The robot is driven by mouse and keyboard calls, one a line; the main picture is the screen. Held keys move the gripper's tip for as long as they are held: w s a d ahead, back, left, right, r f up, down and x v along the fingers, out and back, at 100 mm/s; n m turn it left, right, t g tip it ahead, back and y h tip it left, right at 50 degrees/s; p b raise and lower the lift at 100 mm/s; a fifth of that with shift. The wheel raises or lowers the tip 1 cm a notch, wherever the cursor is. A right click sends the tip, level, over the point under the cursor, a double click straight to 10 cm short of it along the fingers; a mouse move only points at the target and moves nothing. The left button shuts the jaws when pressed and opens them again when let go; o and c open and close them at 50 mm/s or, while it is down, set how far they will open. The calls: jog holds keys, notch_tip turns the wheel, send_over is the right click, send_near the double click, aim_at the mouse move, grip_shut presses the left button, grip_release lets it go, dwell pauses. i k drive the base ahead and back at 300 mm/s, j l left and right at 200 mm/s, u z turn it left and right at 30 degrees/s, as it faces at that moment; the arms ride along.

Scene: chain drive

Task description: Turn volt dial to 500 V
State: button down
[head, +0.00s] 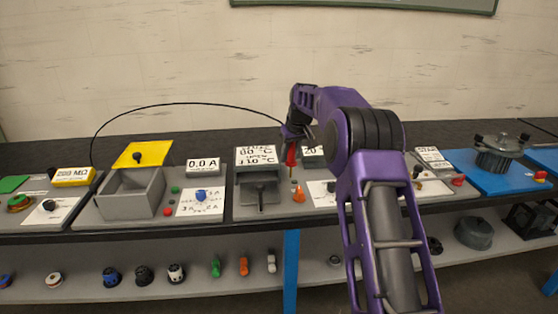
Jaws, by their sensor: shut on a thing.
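A yellow display reading in MΩ (73,177) stands at the far left of the bench. In front of it is a white dial plate with a black knob (48,205). Its markings are too small to read, so I cannot tell its setting or be sure that it is the volt dial. My gripper (291,142) is well to the right of that knob, above the middle of the bench. It is shut on a red-handled probe (291,156), which points down. A thin black cable (180,104) arches from the left end towards the gripper.
Between the knob and my gripper stand a grey box (132,193) with a raised yellow lid (140,154), a 0.0 A display (203,165) and a blue knob (201,195). An orange cone-shaped piece (299,195) is below the probe. My arm hides part of the right bench.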

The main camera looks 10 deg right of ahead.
aim_at(50, 205)
jog(key=i, duration=1)
